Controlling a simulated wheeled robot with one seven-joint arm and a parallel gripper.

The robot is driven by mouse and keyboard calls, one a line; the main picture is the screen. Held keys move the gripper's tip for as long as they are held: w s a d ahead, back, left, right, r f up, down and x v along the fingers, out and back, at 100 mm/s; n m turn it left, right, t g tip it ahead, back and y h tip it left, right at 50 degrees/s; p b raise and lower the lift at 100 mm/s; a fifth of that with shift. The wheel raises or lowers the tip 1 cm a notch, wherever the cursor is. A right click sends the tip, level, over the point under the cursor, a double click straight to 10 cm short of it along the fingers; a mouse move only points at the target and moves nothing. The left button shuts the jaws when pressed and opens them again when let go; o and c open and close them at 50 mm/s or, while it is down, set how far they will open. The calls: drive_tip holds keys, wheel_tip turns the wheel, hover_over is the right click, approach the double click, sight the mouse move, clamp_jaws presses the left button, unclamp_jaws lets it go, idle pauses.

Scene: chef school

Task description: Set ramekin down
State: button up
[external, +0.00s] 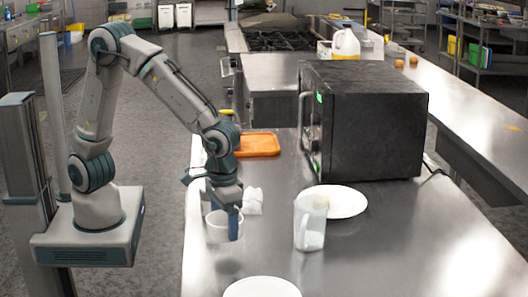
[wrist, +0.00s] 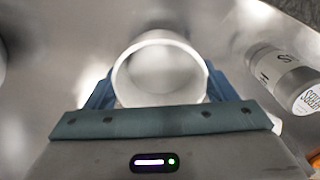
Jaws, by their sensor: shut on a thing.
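The ramekin (external: 216,229) is a small white round bowl in my gripper. In the wrist view the white ramekin (wrist: 160,46) sits between the two blue fingers of my gripper (wrist: 160,88), which press on its left and right sides. Its round opening faces the wrist camera. In the external view my gripper (external: 225,222) points down over the near left part of the steel counter (external: 370,265). A dark shadow on the counter below the ramekin suggests it is held above the surface. One finger hides part of the ramekin's right side.
Another white plate (external: 262,288) lies at the front edge of the picture. A black microwave (external: 375,125) and an orange tray (external: 258,145) are farther back. A labelled container (wrist: 283,75) is right in the wrist view.

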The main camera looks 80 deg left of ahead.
drive_tip(key=shift+w+a+f, duration=0.15)
drive_tip(key=shift+w+f, duration=0.05)
drive_tip(key=shift+f, duration=1.95)
drive_tip(key=shift+f, duration=0.15)
drive_tip(key=o, duration=1.1)
